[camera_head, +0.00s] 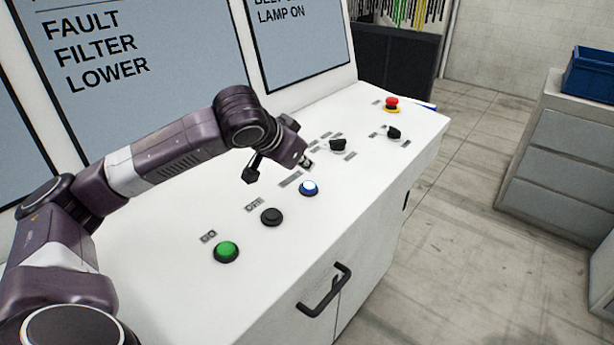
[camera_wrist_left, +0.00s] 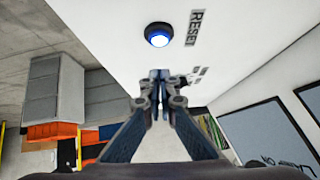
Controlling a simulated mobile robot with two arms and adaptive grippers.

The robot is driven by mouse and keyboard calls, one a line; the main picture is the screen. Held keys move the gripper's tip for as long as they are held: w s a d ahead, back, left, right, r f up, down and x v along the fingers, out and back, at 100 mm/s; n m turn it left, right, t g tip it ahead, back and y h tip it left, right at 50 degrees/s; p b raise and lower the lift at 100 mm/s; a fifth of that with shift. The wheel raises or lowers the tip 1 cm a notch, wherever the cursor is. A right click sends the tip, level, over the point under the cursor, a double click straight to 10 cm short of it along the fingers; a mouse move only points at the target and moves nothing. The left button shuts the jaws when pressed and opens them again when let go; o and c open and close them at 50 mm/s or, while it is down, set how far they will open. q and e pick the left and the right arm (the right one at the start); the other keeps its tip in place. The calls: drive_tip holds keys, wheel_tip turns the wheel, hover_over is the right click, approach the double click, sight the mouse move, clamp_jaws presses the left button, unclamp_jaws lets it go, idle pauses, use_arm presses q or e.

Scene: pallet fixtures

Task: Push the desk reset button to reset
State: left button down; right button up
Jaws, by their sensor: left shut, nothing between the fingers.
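The reset button (camera_head: 309,187) is round, with a white-blue cap in a dark ring, on the white sloping desk top (camera_head: 190,290). In the left wrist view it shows as a bright blue-white button (camera_wrist_left: 158,36) beside a label reading RESET (camera_wrist_left: 195,28). My left gripper (camera_head: 307,164) is close to the button, just beyond it in the head view. In the left wrist view its fingertips (camera_wrist_left: 159,77) are together and empty, with a visible gap between them and the button in the picture. My right gripper is not in view.
A black button (camera_head: 271,216) and a green button (camera_head: 226,252) lie in a row nearer the front. Black knobs (camera_head: 338,145) and a red emergency button (camera_head: 391,104) stand farther back. Screens (camera_head: 110,110) rise behind the desk. A black handle (camera_head: 324,291) projects from the front.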

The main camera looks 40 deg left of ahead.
sight(313, 183)
use_arm(q)
drive_tip(key=f, duration=0.1)
drive_tip(key=w+f, duration=0.1)
drive_tip(key=f, duration=0.1)
drive_tip(key=w+f+p, duration=0.1)
drive_tip(key=f, duration=0.1)
drive_tip(key=shift+a, duration=0.3)
drive_tip(key=shift+s+a+f, duration=0.1)
drive_tip(key=shift+s+f, duration=0.05)
drive_tip(key=shift+f, duration=0.3)
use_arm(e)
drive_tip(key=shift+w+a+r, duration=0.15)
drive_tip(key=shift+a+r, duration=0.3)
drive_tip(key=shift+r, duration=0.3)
